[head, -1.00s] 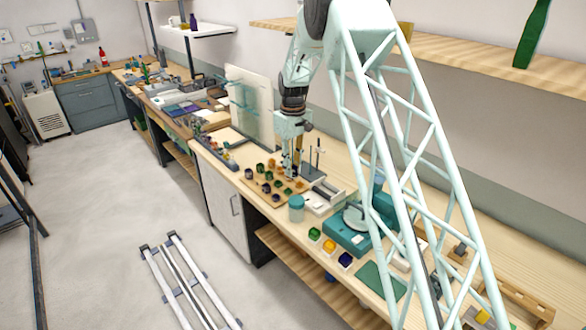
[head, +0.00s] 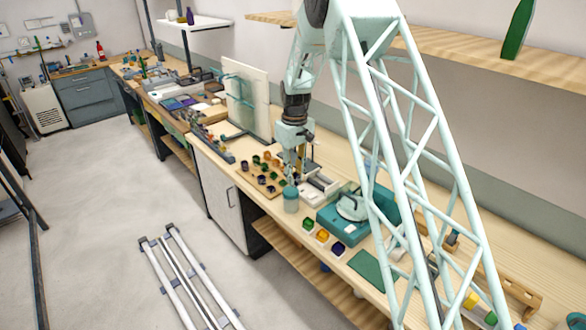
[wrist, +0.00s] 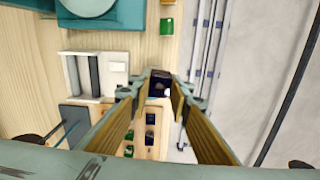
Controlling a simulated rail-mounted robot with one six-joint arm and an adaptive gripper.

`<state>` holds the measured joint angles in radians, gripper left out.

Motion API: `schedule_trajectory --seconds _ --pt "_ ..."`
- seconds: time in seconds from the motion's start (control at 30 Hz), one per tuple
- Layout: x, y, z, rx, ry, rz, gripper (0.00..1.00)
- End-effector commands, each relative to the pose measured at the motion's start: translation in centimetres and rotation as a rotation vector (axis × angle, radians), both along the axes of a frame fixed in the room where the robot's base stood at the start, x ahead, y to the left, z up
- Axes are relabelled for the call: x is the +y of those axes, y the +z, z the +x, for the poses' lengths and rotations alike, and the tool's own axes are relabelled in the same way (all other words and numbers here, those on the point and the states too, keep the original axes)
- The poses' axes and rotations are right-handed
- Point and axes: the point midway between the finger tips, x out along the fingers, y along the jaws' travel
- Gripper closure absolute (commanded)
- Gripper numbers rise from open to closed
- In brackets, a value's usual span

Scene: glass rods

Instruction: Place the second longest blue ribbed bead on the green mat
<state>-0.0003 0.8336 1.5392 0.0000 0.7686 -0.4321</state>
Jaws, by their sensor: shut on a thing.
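My gripper (wrist: 160,90) is shut on a dark blue bead (wrist: 160,82), which sits between the fingertips in the wrist view. In the head view my gripper (head: 297,172) is above the bench, at the right end of the wooden bead tray (head: 272,193); the held bead is too small to make out there. The tray holds several dark blue, green and amber beads. The green mat (head: 373,270) lies bare near the bench's front edge, well to the right of my gripper. The mat is not in the wrist view.
Green (head: 309,223), yellow (head: 322,236) and blue (head: 338,248) small containers line the front edge between jar and mat. A teal device (head: 345,212) and a pale rack (head: 318,187) stand behind them.

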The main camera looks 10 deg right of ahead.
Motion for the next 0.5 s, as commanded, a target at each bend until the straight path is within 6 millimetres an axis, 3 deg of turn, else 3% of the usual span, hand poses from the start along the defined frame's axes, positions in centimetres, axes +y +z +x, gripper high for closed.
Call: schedule_trajectory --seconds 0.17,0.5 --pt "0.0 -2.4 -3.0 0.003 -0.046 0.000 0.93" --pt "0.0 -9.7 -11.5 0.005 -0.194 0.000 0.93"
